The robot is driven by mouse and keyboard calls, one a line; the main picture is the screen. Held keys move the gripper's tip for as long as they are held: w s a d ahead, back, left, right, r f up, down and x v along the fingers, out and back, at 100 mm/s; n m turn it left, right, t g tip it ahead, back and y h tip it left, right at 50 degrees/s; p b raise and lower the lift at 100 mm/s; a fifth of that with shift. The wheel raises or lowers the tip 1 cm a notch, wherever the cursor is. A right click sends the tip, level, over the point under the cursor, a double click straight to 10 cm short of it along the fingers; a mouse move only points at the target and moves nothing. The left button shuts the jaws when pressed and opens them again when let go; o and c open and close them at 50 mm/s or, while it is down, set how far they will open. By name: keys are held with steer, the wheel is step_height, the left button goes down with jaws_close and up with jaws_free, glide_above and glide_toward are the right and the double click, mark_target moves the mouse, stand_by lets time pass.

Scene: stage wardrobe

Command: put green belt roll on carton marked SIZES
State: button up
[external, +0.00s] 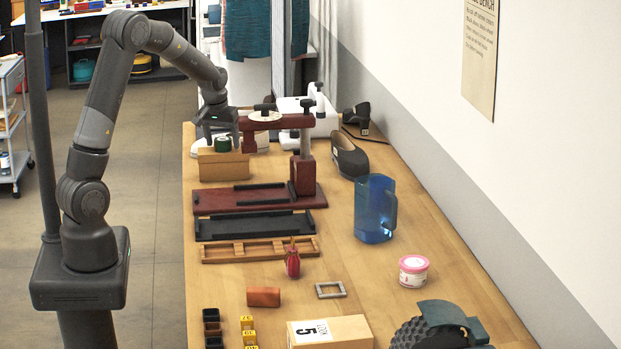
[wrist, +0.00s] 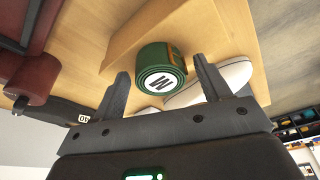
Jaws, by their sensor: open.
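The green belt roll (external: 222,144) sits on top of a brown carton (external: 224,168) at the far left of the bench. In the wrist view the roll (wrist: 148,57) shows a white label with a W, and the carton (wrist: 190,25) lies beneath it. I see no readable SIZES marking on this carton. My gripper (external: 221,135) is over the roll. In the wrist view my gripper (wrist: 160,72) is open, with a finger on either side of the roll and gaps between. The roll is not clamped.
A dark red press-like stand (external: 304,170) is close right of the carton. White shoes (wrist: 230,77) are beside the carton. A black tray (external: 255,224), wooden rack (external: 260,250), blue jug (external: 375,208) and box labelled 5 (external: 345,330) stand on the bench. Bare wood lies around the jug.

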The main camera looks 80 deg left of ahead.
steer(key=v, duration=1.2)
